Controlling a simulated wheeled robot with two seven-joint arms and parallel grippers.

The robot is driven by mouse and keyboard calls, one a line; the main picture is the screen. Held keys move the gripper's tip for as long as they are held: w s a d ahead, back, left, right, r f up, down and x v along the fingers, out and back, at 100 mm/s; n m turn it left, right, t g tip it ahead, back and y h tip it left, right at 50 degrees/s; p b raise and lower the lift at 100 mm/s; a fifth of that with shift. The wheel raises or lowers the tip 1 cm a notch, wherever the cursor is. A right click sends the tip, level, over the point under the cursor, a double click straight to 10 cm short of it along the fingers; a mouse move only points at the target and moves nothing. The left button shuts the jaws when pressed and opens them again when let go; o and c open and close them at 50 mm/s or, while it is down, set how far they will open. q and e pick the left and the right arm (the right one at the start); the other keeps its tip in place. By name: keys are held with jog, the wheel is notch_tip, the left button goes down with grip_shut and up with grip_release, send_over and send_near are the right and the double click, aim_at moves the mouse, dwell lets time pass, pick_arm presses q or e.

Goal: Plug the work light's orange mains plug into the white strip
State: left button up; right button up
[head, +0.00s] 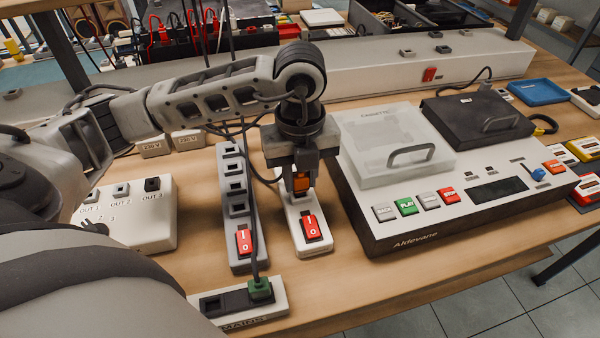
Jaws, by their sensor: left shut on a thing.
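My left gripper (300,182) points straight down over the white strip (291,222), just behind its red rocker switch (311,226). It is shut on the orange plug (301,186), of which only a small part shows between the fingers. The plug is right at the strip's top face. I cannot tell whether its pins are in a socket, as the fingers hide that spot. A dark cable loops beside the gripper. My right gripper is not in view.
A grey strip (235,181) with several sockets and a red switch lies close to the left. A mains box (213,305) with a green plug (260,289) is in front. The large Aldevane deck (385,232) stands close on the right.

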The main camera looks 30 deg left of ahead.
pick_arm(q)
jog(key=shift+f+b, duration=0.6)
jog(key=shift+b, duration=0.15)
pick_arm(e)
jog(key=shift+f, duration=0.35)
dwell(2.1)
pick_arm(q)
jog(key=o, duration=1)
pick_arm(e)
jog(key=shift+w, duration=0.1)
pick_arm(q)
notch_tip(320, 180, up, 2)
notch_tip(320, 180, up, 19)
jog(key=p, duration=0.7)
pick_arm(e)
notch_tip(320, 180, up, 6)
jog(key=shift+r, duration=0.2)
